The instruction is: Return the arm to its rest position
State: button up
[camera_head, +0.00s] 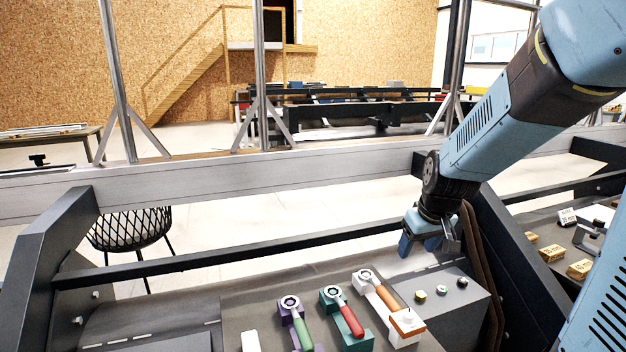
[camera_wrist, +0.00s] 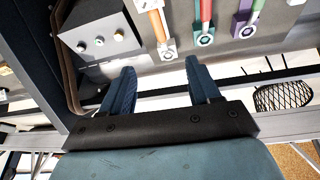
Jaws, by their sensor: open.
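My gripper (camera_head: 424,243) hangs at the end of my blue arm, above and behind the grey control box in the head view. In the wrist view my gripper (camera_wrist: 158,95) shows two blue fingers spread apart with nothing between them. My arm reaches in from the upper right of the head view and bends down to the gripper. The gripper appears clear of the tools and the box.
The control box (camera_head: 455,300) has small knobs. A dark side frame (camera_head: 520,265) stands right of it. A wire chair (camera_head: 130,230) stands beyond the bench.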

jog(key=s+r+m, duration=0.1)
jog(key=s+r, duration=0.5)
jog(key=s, duration=0.2)
jog(key=s+r+m+t, duration=0.1)
jog(key=s+r, duration=0.5)
jog(key=s, duration=0.3)
jog(key=shift+s+m, duration=0.25)
jog(key=shift+m, duration=0.05)
jog(key=shift+r, duration=0.1)
